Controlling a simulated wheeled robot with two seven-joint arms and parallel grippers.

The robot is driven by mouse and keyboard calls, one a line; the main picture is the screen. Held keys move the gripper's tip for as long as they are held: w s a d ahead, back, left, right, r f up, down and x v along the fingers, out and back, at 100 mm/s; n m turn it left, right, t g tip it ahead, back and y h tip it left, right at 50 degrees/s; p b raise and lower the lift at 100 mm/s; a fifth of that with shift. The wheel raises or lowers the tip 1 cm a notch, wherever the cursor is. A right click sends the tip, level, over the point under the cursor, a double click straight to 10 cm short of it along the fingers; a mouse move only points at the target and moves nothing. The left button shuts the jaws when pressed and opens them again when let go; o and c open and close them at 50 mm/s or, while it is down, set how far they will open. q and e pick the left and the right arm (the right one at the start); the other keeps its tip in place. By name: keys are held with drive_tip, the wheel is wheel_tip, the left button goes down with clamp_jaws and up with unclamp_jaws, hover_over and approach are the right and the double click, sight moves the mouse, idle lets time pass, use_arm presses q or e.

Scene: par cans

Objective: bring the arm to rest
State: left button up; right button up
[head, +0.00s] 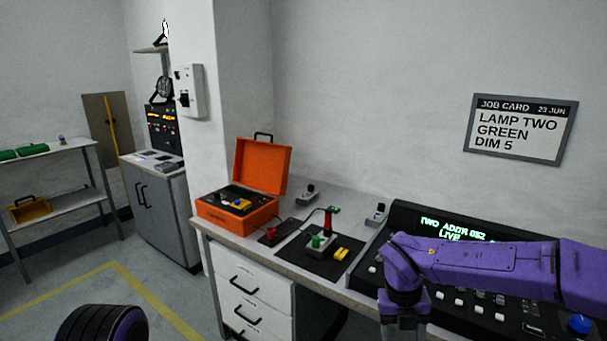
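My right arm comes in from the right, in front of the lighting console (450,300). Its wrist bends down, and my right gripper (405,322) hangs over the front edge of the desk. The bottom of the frame cuts it off, so its fingertips are hidden. I see nothing held in it. A dark rounded part with purple at the bottom left seems to be mine; my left gripper is not in view. The console's display reads "TWO ADDR 052" and "LIVE". The job card (520,128) on the wall reads "LAMP TWO GREEN DIM 5".
An open orange case (238,215) stands at the desk's left end. A black mat (298,258) holds a small lamp unit with a green top (320,243) and yellow pieces (341,254). Small grey units stand behind. A cabinet (160,210) and shelf (60,203) are farther left.

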drive_tip(key=s+d+f+n+t+h, duration=0.3)
drive_tip(key=f+n, duration=0.5)
drive_tip(key=s+d+f+n+t+h, duration=0.2)
drive_tip(key=d+f+n+t, duration=0.15)
drive_tip(key=f+n, duration=0.45)
drive_tip(key=s+d+f+n+y, duration=0.1)
drive_tip(key=s+f+n, duration=0.2)
drive_tip(key=s+n, duration=0.2)
drive_tip(key=s+d+f+n+g+y, duration=0.1)
drive_tip(key=s+f+n, duration=0.2)
drive_tip(key=s, duration=0.8)
drive_tip(key=s+d+f+n+g+y, duration=0.1)
drive_tip(key=s+f+n, duration=0.3)
drive_tip(key=s+n, duration=0.2)
drive_tip(key=shift+s+n, duration=0.4)
drive_tip(key=shift+s, duration=0.55)
drive_tip(key=shift+d, duration=0.1)
